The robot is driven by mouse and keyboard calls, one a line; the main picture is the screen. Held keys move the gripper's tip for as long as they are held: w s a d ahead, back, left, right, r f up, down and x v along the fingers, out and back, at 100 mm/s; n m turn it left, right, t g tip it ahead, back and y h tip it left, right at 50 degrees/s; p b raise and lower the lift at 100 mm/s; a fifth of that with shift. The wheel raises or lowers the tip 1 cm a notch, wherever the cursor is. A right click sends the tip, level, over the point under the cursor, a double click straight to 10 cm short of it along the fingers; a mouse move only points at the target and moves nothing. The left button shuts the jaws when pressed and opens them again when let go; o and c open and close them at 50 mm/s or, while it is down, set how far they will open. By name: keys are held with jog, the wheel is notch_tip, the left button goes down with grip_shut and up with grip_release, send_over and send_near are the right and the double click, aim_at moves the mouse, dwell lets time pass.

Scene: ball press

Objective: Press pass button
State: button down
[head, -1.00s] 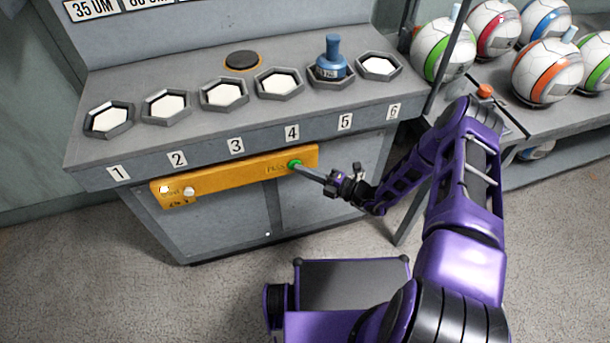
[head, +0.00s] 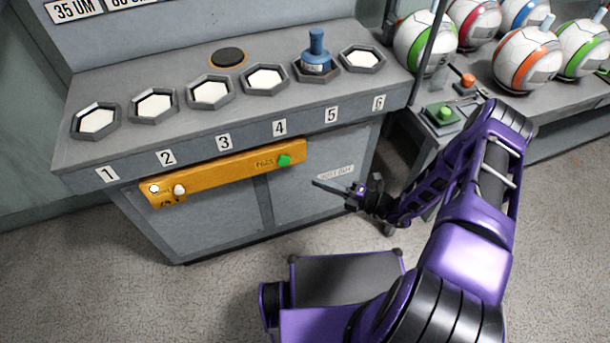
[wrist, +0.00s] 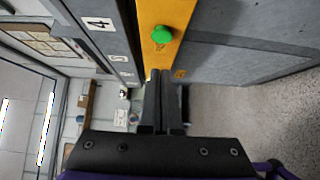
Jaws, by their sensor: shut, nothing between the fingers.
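The green pass button (head: 284,160) sits at the right end of the orange panel (head: 222,173) on the front of the grey bench. It also shows in the wrist view (wrist: 162,34), beyond my fingertips. My gripper (head: 314,183) is shut and empty, to the right of and below the button in the head view. Its fingertips are apart from the button. In the wrist view the closed fingers (wrist: 159,74) point toward the orange panel.
Numbered hexagonal trays line the bench top (head: 110,160); a blue object (head: 316,52) stands in tray 5. White buttons (head: 179,190) are at the panel's left end. At right are another green button (head: 445,113), an orange-red button (head: 468,80) and several balls (head: 527,60).

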jog(key=shift+v, duration=1.1)
jog(key=shift+s, duration=0.1)
dwell(1.6)
